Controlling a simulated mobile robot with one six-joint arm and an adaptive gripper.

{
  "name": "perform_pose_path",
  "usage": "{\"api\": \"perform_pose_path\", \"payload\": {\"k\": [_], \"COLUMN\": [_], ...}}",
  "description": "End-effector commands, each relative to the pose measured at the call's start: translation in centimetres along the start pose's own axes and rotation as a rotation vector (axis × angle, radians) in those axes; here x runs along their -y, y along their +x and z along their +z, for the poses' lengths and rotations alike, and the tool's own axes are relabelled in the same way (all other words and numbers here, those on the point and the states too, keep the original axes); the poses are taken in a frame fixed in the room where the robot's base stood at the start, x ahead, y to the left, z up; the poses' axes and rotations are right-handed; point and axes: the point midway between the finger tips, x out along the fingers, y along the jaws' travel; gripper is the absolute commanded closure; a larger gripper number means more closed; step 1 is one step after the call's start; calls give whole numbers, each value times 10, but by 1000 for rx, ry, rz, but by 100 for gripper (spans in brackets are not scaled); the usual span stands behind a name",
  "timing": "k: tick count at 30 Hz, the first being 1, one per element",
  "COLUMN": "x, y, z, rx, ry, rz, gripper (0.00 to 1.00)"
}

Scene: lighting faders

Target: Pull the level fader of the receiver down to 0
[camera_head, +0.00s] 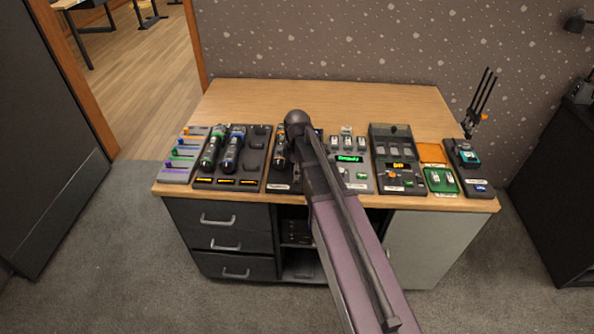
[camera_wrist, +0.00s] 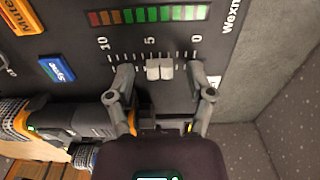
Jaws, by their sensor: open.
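The receiver (camera_wrist: 229,50) fills the top of the wrist view as a dark panel. Its level fader has a pale, grooved knob (camera_wrist: 159,70) on a slot with a scale marked 10 at left, 5 in the middle and 0 at right. The knob stands a little to the 0 side of 5. My gripper (camera_wrist: 161,78) is open, one finger on each side of the knob along the scale, with visible gaps. In the head view my arm covers most of the receiver and the fingers cannot be made out.
An orange Mute button (camera_wrist: 20,15) and a blue Sync button (camera_wrist: 57,68) sit on the panel. A lit level bar (camera_wrist: 150,14) runs above the scale. A dark device with an orange band (camera_wrist: 60,122) lies below left. Several other devices line the desk (camera_head: 240,90); its back strip is clear.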

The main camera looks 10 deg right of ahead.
Motion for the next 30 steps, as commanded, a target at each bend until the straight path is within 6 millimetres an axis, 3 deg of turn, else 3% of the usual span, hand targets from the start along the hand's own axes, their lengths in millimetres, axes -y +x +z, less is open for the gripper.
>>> {"api": "perform_pose_path", "payload": {"k": [3, 10, 16, 24, 30], "x": [0, 0, 3, 36, 38], "y": [0, 0, 0, 0, 0], "z": [0, 0, 0, 0, 0], "rx": [0, 0, 0, 0, 0], "ry": [0, 0, 0, -1, 0], "rz": [0, 0, 0, 0, -3], "gripper": [31, 100, 100, 100, 100]}}
